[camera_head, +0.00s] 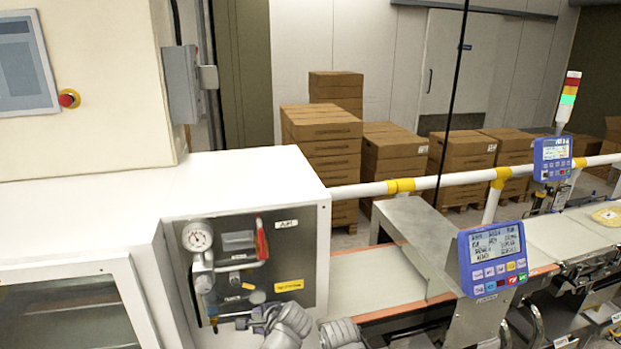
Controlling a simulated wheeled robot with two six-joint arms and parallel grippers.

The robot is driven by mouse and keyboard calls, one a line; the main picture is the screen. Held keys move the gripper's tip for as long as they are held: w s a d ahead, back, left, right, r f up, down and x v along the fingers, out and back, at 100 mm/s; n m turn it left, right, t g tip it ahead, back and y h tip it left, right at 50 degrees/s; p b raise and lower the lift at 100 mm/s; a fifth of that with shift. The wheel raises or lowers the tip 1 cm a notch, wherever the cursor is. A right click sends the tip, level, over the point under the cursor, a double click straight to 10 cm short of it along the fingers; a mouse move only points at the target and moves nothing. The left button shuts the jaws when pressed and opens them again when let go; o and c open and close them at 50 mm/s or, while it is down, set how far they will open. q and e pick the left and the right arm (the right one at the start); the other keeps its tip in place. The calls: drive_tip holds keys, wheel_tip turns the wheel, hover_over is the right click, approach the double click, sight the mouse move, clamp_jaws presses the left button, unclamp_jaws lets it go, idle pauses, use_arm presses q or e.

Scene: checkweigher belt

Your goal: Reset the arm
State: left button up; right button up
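Grey rounded parts of my arms show at the bottom edge, in front of the air-control panel (308,262) and the near end of the conveyor belt (375,282). One is left of the other.
A white machine cabinet (90,215) fills the left. A blue weigher display (493,258) stands over the belt at right, beside a metal cover (420,235). A white guard rail (450,181) runs behind the belt. Stacked cartons (322,135) stand behind. A yellow packet (607,216) lies at far right.

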use_arm(q)
drive_tip(key=s+d+f+n+g+h+b, duration=0.1)
drive_tip(key=s+d+f+n+g+h, duration=0.1)
drive_tip(key=s, duration=0.6)
drive_tip(key=s+d+f+n+g+h+b, duration=0.1)
drive_tip(key=s+d+f+n+g+h, duration=0.1)
drive_tip(key=s+d+f+n+g, duration=0.3)
drive_tip(key=s+d+f+n, duration=0.2)
drive_tip(key=s+f, duration=0.1)
drive_tip(key=shift+s+d+n+g+h, duration=0.2)
drive_tip(key=shift+d+n+g+h, duration=0.1)
drive_tip(key=shift+h, duration=0.1)
